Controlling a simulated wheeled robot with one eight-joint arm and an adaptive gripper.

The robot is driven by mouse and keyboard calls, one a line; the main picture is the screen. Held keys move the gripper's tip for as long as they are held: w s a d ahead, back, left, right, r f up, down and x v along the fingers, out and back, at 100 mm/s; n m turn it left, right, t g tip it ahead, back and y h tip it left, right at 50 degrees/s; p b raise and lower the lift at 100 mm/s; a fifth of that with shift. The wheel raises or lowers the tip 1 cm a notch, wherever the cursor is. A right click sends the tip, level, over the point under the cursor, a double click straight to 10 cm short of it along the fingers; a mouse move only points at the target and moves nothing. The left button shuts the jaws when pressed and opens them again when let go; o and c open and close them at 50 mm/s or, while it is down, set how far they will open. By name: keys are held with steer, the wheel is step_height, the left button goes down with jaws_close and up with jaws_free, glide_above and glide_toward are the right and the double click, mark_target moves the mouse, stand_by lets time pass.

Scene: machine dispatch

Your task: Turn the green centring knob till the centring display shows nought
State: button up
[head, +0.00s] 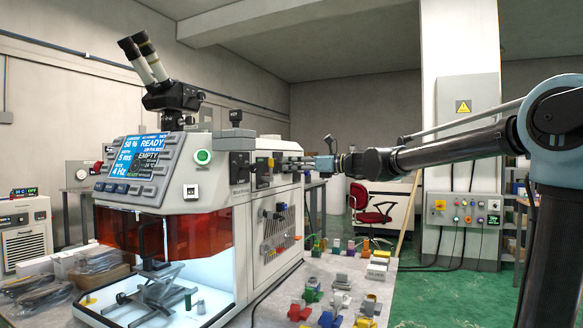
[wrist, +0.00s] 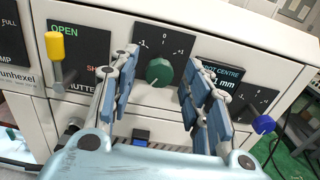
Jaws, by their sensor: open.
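The green centring knob (wrist: 159,72) sits on a dark dial plate marked from -1 through 0 to +1 on the machine's side panel, in the wrist view. My gripper (wrist: 160,100) is open, with one finger on each side of the knob; I cannot tell whether either touches it. The centring display (wrist: 222,80), labelled "spot centre", is right of the knob. In the head view my gripper (head: 318,163) is at the machine's right side; the knob is not clear there.
A yellow-tipped shutter lever (wrist: 55,52) stands left of the knob, its plate marked OPEN at the top. A blue knob (wrist: 263,124) sits to the right on another dial. In the head view, several coloured parts (head: 310,296) lie on the table below my arm.

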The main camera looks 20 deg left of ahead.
steer(key=shift+w+a, duration=0.1)
steer(key=shift+a, duration=0.75)
jaws_close()
steer(key=shift+n, duration=0.3)
jaws_free()
steer(key=shift+d, duration=0.15)
